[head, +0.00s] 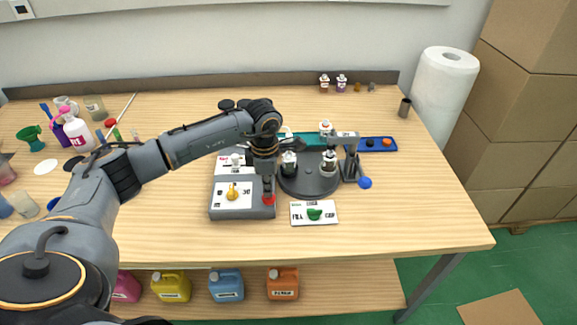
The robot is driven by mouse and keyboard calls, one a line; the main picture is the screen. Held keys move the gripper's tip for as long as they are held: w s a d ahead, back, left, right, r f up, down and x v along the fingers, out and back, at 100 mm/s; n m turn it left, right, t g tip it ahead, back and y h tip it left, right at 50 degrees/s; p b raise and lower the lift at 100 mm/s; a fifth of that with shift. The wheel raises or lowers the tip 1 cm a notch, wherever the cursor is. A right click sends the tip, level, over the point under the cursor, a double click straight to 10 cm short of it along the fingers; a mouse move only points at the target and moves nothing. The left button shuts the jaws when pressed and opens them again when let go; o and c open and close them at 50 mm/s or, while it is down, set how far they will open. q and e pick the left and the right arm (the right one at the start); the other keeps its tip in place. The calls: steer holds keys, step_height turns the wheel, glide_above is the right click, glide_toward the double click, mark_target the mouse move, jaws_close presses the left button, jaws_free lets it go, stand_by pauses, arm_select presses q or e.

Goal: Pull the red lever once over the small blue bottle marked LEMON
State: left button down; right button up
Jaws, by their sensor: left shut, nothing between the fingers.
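My left arm reaches in from the left, and its gripper (268,186) points down, shut and empty, over the front right of a grey box (225,213). A small red part (268,199) on that box shows just below the fingertips; I cannot tell whether it is the lever or whether the fingers touch it. Small bottles stand on a dark round turntable (308,186), one at its left (289,169) and one at its right (329,167). Their labels are too small to read, and I cannot pick out LEMON. My right gripper is not in view.
A grey press (350,160) with a blue ball knob (365,182) stands right of the turntable. A yellow knob (232,191) sits on the grey box. A white card (300,219) with a green piece lies in front. The table's right side is clear.

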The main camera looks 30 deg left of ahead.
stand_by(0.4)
arm_select(q)
step_height(320, 180, up, 9)
steer(key=p, duration=0.5)
steer(key=shift+r, duration=0.15)
stand_by(1.4)
